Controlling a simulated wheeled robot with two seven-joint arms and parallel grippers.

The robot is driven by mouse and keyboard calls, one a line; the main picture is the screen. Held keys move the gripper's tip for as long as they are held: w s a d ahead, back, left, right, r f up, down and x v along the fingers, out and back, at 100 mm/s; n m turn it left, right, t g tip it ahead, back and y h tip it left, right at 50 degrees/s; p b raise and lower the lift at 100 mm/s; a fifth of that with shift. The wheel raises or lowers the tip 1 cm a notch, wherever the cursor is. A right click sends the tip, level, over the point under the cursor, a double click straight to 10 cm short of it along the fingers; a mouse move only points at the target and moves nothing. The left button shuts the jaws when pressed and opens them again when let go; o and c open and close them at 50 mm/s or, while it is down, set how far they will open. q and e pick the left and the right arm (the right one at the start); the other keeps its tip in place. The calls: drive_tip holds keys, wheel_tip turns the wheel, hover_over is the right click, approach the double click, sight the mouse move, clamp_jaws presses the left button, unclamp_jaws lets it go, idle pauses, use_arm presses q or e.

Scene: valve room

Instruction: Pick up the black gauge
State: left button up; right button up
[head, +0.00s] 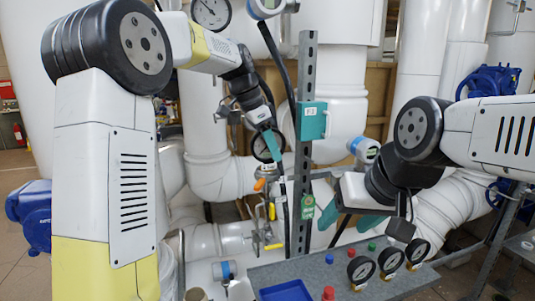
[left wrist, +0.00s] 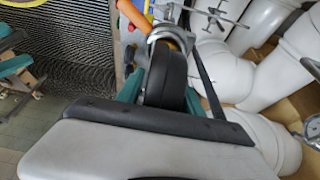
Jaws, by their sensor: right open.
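A black round gauge (head: 267,147) is at my left gripper (head: 268,146), above the orange-handled valve. In the left wrist view the black gauge (left wrist: 166,75) is edge-on between the teal fingers, which appear to press on both sides; a silver fitting is close above it. Whether it is joined to the fitting is unclear. My right gripper (head: 342,232) is open and empty, pointing down over the back of the grey bench. Three more black-rimmed gauges with white faces stand on the bench: left (head: 361,271), middle (head: 391,261), right (head: 417,252).
The grey bench (head: 415,279) also carries a blue tray (head: 286,291) and small red, blue and green caps. A slotted metal post (head: 304,160) with a teal box (head: 312,121) rises between my grippers. Large white pipes (head: 338,110) fill the background. An orange handle (head: 259,184) is below my left gripper.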

sight(271, 161)
use_arm(q)
clamp_jaws()
drive_tip(key=shift+r, duration=0.15)
drive_tip(key=shift+r, duration=0.5)
drive_tip(key=shift+s+r, duration=0.25)
drive_tip(key=shift+r, duration=1)
drive_tip(key=s+r, duration=0.1)
drive_tip(key=s, duration=1.4)
drive_tip(key=shift+s+d+r, duration=0.15)
drive_tip(key=shift+s+d, duration=0.15)
drive_tip(key=shift+d, duration=0.05)
drive_tip(key=shift+c, duration=0.9)
unclamp_jaws()
clamp_jaws()
